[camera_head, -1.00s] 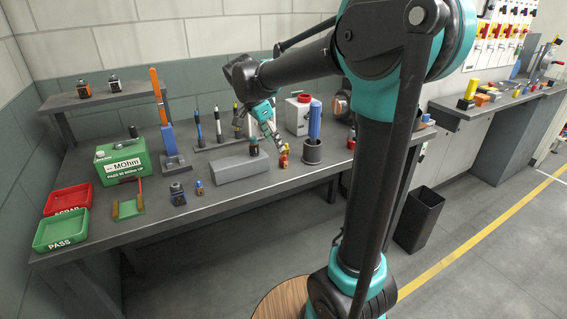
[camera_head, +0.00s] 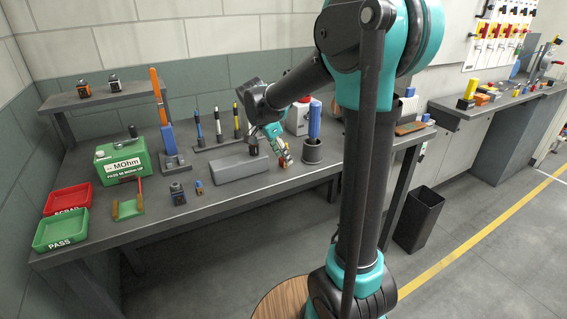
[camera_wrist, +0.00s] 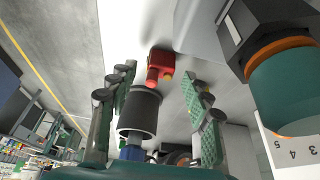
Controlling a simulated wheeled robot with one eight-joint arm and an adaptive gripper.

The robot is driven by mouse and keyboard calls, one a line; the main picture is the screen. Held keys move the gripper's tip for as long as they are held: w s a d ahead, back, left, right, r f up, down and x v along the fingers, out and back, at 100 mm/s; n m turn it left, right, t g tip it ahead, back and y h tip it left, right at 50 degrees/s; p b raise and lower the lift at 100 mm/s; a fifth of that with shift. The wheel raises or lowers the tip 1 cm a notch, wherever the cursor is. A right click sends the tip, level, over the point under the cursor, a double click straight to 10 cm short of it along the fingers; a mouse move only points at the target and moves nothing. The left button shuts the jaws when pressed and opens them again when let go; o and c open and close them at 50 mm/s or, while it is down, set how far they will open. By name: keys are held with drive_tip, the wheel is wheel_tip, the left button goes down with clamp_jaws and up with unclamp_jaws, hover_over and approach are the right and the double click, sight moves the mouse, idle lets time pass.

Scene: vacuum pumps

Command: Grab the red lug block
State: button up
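The red lug block (camera_wrist: 160,62) lies on the bench top, ahead of my fingertips and between the two fingers in the wrist view. A small yellowish part shows on its side. In the head view only a bit of the red lug block (camera_head: 282,163) shows, partly hidden by my gripper (camera_head: 287,157). I cannot tell whether a finger touches the block.
A dark cup (camera_head: 313,153) holding a blue cylinder (camera_head: 314,120) stands close right of my gripper. A long grey block (camera_head: 241,167) lies to its left. A teal and black part (camera_wrist: 285,95) is near in the wrist view.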

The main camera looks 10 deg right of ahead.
drive_tip(key=c, duration=1)
drive_tip(key=shift+r, duration=0.15)
